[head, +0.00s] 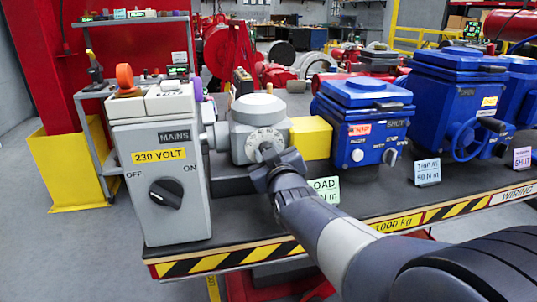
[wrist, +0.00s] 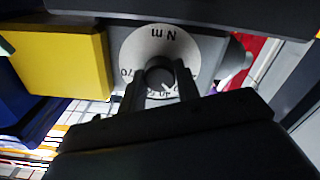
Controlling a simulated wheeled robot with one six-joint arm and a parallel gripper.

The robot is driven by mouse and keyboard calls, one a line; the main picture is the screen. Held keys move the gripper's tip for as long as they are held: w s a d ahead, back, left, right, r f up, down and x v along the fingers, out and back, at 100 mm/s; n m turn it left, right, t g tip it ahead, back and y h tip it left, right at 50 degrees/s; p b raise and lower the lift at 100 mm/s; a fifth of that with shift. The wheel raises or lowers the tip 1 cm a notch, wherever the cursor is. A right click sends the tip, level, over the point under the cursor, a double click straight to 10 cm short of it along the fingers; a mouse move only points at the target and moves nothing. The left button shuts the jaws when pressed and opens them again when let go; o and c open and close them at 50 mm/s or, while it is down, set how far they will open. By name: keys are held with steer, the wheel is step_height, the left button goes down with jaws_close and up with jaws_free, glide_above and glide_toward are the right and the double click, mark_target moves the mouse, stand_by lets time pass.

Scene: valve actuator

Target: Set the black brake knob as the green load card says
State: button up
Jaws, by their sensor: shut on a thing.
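The brake unit is a grey housing (head: 257,112) with a round, pale dial (head: 262,138) on its front. In the wrist view the dial (wrist: 158,42) appears upside down, with "N m" and a partly hidden scale; 70 is readable at its left. The black brake knob (wrist: 159,74) sits at the dial's centre. My gripper (wrist: 159,80) is shut on the knob, one finger on each side; it also shows in the head view (head: 268,158). The knob's setting cannot be read. The green load card (head: 325,189) stands right of my gripper; my arm hides part of it, including its number.
A grey mains box (head: 160,190) with a black OFF/ON switch stands left. A yellow block (head: 310,137) joins the brake housing to a blue actuator (head: 362,115). More blue actuators with cards stand right. The bench's striped front edge (head: 235,256) runs below my arm.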

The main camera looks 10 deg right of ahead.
steer(key=o, duration=1)
steer(key=s, duration=1)
steer(key=shift+s+p, duration=0.4)
steer(key=shift+w, duration=0.1)
steer(key=w, duration=1)
steer(key=shift+w+b, duration=0.35)
